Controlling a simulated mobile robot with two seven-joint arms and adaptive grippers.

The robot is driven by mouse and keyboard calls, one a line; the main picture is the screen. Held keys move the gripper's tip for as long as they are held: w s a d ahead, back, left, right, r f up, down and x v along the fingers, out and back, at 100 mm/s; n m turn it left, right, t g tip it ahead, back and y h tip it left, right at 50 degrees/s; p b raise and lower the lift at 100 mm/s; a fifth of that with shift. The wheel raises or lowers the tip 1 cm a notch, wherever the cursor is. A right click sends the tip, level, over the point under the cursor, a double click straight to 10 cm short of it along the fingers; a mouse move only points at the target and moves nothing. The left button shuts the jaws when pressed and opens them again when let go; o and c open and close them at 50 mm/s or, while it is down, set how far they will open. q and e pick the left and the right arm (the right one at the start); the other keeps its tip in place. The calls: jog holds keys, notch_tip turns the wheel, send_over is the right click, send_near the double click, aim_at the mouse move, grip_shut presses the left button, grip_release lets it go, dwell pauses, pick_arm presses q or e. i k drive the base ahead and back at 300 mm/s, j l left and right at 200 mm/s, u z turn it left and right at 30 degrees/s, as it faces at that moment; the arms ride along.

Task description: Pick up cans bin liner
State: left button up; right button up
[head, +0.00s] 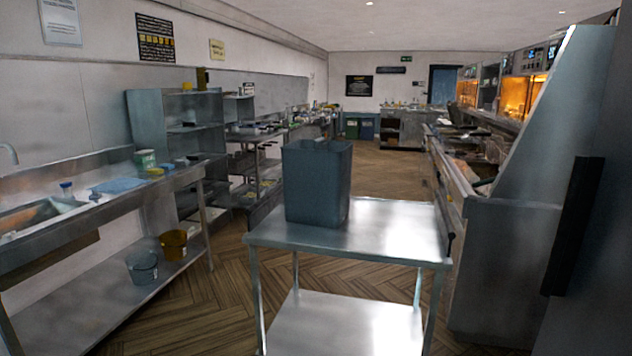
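A tall dark blue-grey bin-shaped container (317,185) stands upright on the top shelf of a steel trolley (390,235) in front of me. A small dark shape shows at its top rim; I cannot tell what it is. Far back by the wall stand a green bin (352,129) and a dark blue bin (367,129). They are too small to read any label, and I cannot tell which thing is the cans bin liner. Neither of my grippers is in view.
A steel sink counter (110,205) runs along the left, with two buckets on its lower shelf. A steel frying range (500,235) closes the right side. Wooden floor (215,290) is free between the left counter and the trolley, and farther back (385,170).

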aim_at(317, 172)
jog(key=i+j+z, duration=0.25)
jog(key=i+j, duration=0.2)
jog(key=i+j+z, duration=0.25)
jog(key=i+j, duration=0.25)
